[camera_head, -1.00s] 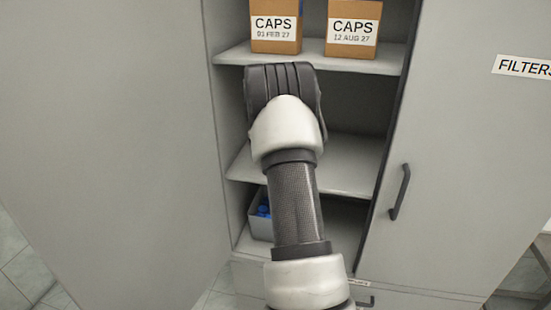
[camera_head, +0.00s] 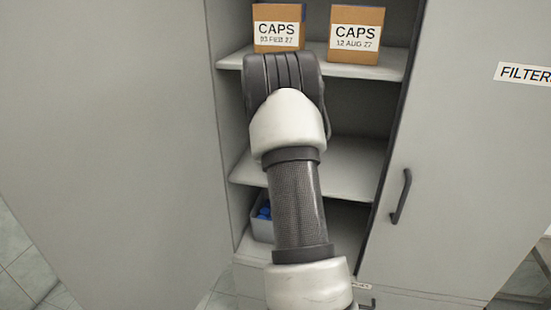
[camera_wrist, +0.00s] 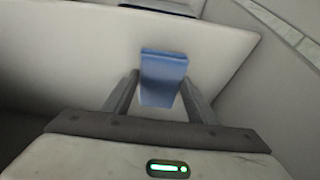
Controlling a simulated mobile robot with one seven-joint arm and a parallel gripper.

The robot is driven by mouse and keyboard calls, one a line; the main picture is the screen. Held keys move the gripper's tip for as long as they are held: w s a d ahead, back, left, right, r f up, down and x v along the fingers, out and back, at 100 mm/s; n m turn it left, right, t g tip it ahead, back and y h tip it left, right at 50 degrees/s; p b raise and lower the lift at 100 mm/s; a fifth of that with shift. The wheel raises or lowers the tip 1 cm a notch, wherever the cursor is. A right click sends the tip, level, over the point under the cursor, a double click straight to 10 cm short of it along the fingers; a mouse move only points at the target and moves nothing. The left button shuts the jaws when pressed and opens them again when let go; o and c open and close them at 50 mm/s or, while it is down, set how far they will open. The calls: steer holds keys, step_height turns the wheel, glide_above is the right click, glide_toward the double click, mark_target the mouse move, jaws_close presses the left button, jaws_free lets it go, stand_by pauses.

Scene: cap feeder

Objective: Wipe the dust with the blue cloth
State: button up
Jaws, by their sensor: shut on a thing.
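My gripper (camera_wrist: 161,84) shows in the wrist view, its two fingers shut on the blue cloth (camera_wrist: 162,72). The cloth is a small folded block between the fingertips, sticking out past them. A pale shelf surface (camera_wrist: 85,45) lies beyond it; I cannot tell whether the cloth touches it. In the head view my arm reaches into the open cabinet, and its wrist hides the gripper and the cloth. No dust can be made out in either view.
Two brown CAPS boxes (camera_head: 278,28) (camera_head: 356,34) stand on the upper shelf (camera_head: 345,68), just above my wrist. The middle shelf (camera_head: 350,165) looks bare where visible. A grey bin (camera_head: 262,229) with blue things sits below. Cabinet doors stand at both sides, the right with a handle (camera_head: 401,197).

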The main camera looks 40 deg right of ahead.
steer(key=shift+r+p, duration=0.5)
steer(key=shift+r, duration=0.75)
steer(key=shift+r, duration=0.1)
